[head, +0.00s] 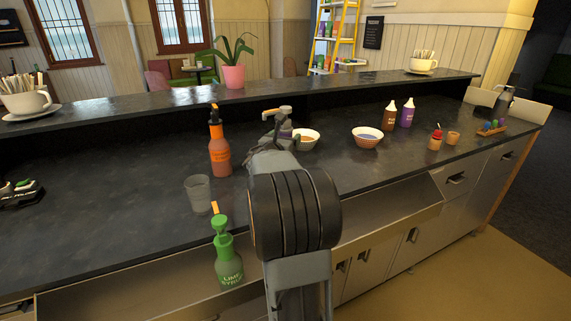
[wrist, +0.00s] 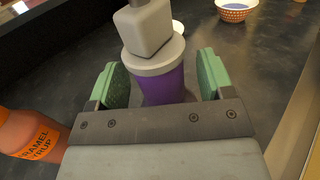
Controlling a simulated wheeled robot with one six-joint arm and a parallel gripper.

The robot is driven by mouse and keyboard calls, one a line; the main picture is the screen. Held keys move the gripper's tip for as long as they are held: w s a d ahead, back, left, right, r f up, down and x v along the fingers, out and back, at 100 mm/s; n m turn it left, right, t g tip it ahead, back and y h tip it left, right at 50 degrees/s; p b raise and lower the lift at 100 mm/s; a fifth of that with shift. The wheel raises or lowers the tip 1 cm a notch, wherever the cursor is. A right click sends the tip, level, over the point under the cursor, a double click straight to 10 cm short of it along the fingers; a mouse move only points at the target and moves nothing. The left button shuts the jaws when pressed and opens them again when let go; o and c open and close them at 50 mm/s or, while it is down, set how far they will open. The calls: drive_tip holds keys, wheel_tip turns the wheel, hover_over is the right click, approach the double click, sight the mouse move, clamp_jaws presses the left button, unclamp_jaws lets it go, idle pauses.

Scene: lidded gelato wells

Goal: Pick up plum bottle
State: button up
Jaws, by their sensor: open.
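A plum-purple bottle (wrist: 165,88) with a pale grey collar and a blocky grey pump top stands between the fingers of my gripper (wrist: 160,78) in the wrist view. The green finger pads are open on either side of it, with a small gap showing at each side. In the head view the bottle's pump top (head: 282,111) shows above my arm, and most of its body is hidden behind my wrist. A smaller purple bottle with a white tip (head: 407,113) stands farther right.
An orange caramel syrup bottle (head: 219,150) stands left of my gripper, with a clear cup (head: 198,194) and a green lime syrup bottle (head: 228,260) nearer. A small bowl (head: 308,138) is close on the right. Another bowl (head: 367,138) and a brown bottle (head: 390,117) stand farther right.

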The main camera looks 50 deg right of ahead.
drive_tip(key=shift+w+d, duration=0.15)
drive_tip(key=shift+d, duration=0.2)
clamp_jaws()
idle(0.5)
drive_tip(key=shift+r, duration=0.1)
